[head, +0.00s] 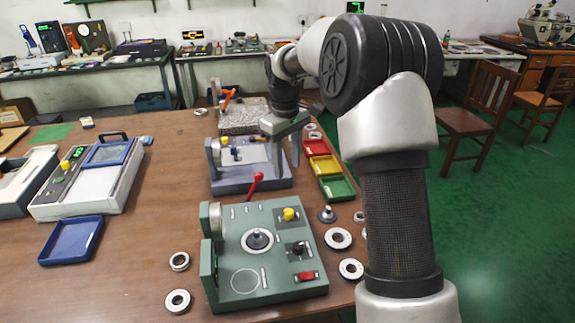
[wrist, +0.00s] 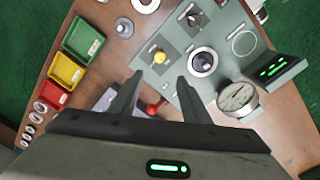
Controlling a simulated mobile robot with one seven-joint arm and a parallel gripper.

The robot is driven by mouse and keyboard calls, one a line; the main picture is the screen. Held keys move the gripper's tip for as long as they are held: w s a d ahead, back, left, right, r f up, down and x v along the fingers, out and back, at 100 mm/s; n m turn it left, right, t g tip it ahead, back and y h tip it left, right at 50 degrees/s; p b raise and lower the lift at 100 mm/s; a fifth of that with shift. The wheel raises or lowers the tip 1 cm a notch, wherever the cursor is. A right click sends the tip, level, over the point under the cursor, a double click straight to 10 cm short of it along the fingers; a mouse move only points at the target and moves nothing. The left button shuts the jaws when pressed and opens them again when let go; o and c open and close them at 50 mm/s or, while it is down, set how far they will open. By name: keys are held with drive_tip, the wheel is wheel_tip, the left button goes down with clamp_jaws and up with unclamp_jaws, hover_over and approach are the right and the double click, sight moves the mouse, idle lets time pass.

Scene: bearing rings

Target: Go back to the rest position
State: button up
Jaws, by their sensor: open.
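My gripper (head: 289,135) hangs above the workbench over the grey-blue device (head: 262,184), fingers pointing down. In the wrist view my gripper (wrist: 157,84) has its two fingers apart with nothing between them.
Red, yellow and green bins (head: 337,188) stand right of the devices. Several bearing rings (head: 338,237) lie on the wooden bench (head: 135,250). A blue tray (head: 71,240) and a grey instrument (head: 88,183) are at left. Chairs (head: 478,115) stand on the green floor.

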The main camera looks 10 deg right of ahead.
drive_tip(key=s+r+m+t+p, duration=0.4)
drive_tip(key=s+r+m+p, duration=0.15)
drive_tip(key=s+r, duration=1.6)
drive_tip(key=s+f+m+t+p, duration=0.1)
drive_tip(key=s+f+p, duration=0.1)
drive_tip(key=s, duration=0.9)
drive_tip(key=shift+d+f+p, duration=0.2)
drive_tip(key=shift+f+p, duration=0.05)
drive_tip(key=shift+p, duration=0.15)
